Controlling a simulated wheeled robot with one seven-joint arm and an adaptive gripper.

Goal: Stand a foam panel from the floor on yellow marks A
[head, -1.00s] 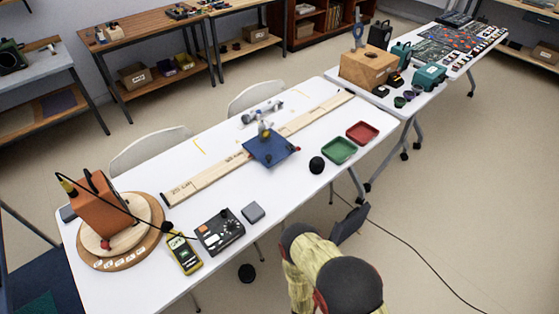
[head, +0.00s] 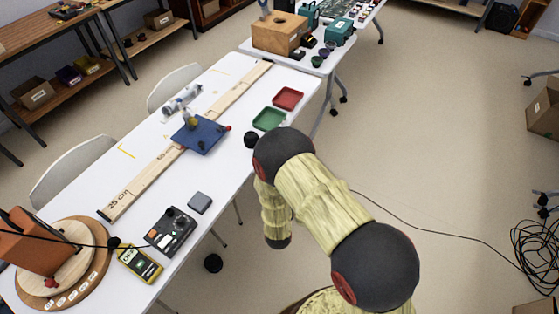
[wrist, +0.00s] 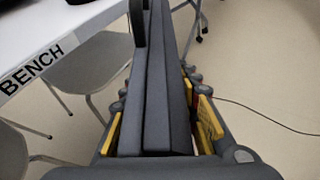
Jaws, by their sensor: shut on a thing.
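My gripper (wrist: 160,128) shows in the wrist view with yellow pads on both sides of a dark grey foam panel (wrist: 165,75). It is shut on the panel, which looks like two slabs or faces side by side; I cannot tell which. The panel extends away from the gripper, beside the table edge. In the head view my arm hides the gripper and panel. Yellow corner marks (head: 126,151) lie on the white table (head: 90,190), left of the wooden rail; their letters are too small to read.
The long wooden rail (head: 150,180) bears a blue plate (head: 200,135). A silver device (head: 182,98), green tray (head: 269,119), red tray (head: 288,98), black control box (head: 170,232) and orange speaker box (head: 38,240) are on the table. Chairs (head: 72,170) stand behind it. A cable crosses the floor.

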